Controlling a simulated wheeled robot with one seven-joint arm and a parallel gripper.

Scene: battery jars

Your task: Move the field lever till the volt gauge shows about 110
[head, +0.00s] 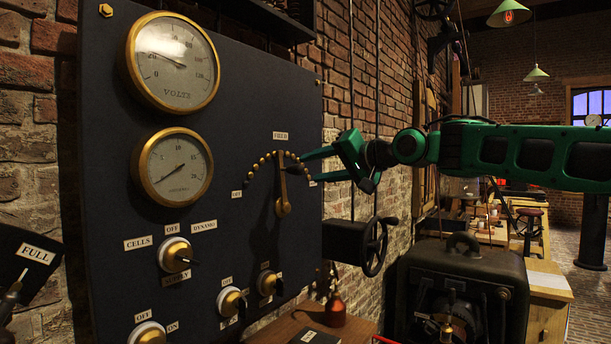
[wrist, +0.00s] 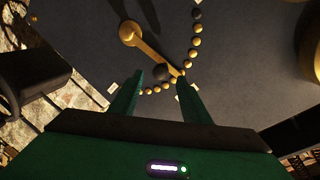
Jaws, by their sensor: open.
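The volt gauge (head: 172,62) is the upper brass-rimmed dial in the head view. Its needle points up-left, near the 20 mark at the low end. The field lever (head: 282,190) is a brass arm pointing nearly straight up across an arc of brass studs (head: 263,158). My gripper (head: 306,166) is open at the lever's upper end, reaching in from the right.
A second gauge (head: 172,167) is below the volt gauge. The cells switch (head: 174,255) and other knobs are lower on the dark panel (head: 110,200). A black handwheel (head: 375,246) stands out right of the panel, below my arm. A dark machine (head: 460,290) is at lower right.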

